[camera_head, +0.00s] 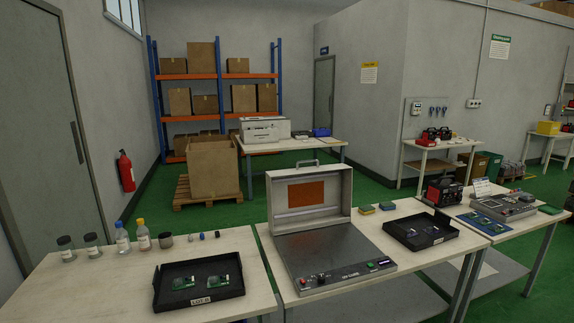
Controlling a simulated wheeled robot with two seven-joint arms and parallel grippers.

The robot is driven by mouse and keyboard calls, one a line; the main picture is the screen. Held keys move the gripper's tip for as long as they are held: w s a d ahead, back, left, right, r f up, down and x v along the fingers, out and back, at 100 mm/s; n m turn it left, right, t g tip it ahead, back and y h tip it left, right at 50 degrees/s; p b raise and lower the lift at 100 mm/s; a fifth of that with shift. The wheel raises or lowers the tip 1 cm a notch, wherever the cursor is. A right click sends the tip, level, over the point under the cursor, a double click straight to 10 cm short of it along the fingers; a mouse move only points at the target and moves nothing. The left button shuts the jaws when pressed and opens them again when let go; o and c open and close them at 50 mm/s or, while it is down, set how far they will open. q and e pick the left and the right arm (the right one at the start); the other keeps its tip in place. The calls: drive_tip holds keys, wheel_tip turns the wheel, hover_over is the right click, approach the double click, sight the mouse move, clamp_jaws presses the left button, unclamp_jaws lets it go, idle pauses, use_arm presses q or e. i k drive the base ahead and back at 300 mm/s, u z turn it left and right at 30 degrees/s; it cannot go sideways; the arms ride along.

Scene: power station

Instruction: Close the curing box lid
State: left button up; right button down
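The curing box (335,262) is a grey metal case on the middle table. Its lid (309,198) stands open, upright at the back edge, with a handle on top and an orange-brown panel on its inner face. The base is flat, with a control strip of small buttons, a red one among them, and a label along its front. Neither of my grippers shows in the head view.
A black tray (198,284) with green boards lies on the left table, near several bottles. Another black tray (420,231), coloured blocks (387,206) and a red-black device (444,191) are right of the box. Space above the box is clear.

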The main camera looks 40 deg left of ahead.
sight(317, 193)
drive_tip(key=u, duration=0.25)
drive_tip(key=i, duration=1)
drive_tip(key=u, duration=1.5)
drive_tip(key=i, duration=0.85)
drive_tip(key=u, duration=0.95)
